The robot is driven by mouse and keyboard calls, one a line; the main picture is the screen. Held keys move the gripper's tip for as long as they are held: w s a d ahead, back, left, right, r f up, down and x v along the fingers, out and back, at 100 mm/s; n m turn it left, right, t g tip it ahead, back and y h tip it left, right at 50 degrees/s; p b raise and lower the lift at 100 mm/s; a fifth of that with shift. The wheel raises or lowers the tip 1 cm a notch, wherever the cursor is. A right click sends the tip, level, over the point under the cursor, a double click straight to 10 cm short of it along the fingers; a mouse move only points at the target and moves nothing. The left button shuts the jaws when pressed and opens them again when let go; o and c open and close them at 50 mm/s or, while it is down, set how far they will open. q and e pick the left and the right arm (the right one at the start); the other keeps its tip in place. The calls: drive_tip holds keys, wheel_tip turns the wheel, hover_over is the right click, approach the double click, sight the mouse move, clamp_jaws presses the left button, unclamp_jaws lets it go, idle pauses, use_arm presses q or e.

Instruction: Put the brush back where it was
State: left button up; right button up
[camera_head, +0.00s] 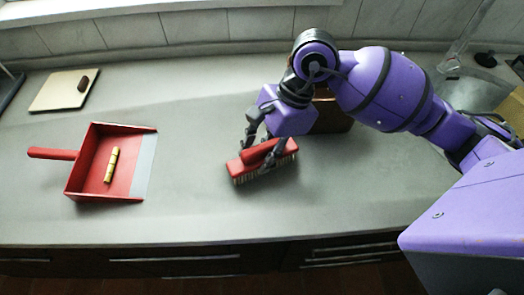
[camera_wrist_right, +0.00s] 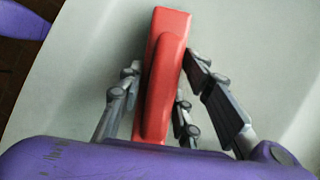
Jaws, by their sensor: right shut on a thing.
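The brush has a red body with a raised red grip and pale bristles; it is the red brush (camera_head: 247,165) near the middle of the counter in the head view. It also fills the centre of the right wrist view (camera_wrist_right: 170,60). My right gripper (camera_head: 262,150) is shut on the brush, with fingers on both sides of its body. The bristles face down, at or close to the counter; I cannot tell whether they touch it. My left gripper is not in view.
A red dustpan (camera_head: 84,187) with a yellowish piece (camera_head: 111,165) in it lies at the left. A pale board (camera_head: 55,92) with a small brown thing (camera_head: 83,83) is at the back left. A brown box (camera_head: 331,113) stands behind my right gripper. Counter between dustpan and brush is clear.

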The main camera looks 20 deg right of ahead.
drive_tip(key=shift+f, duration=0.2)
drive_tip(key=o, duration=1.1)
drive_tip(key=shift+o, duration=0.2)
drive_tip(key=shift+r, duration=0.15)
drive_tip(key=shift+r, duration=0.25)
drive_tip(key=v, duration=1.1)
drive_tip(key=shift+d+r, duration=0.15)
drive_tip(key=shift+r, duration=0.15)
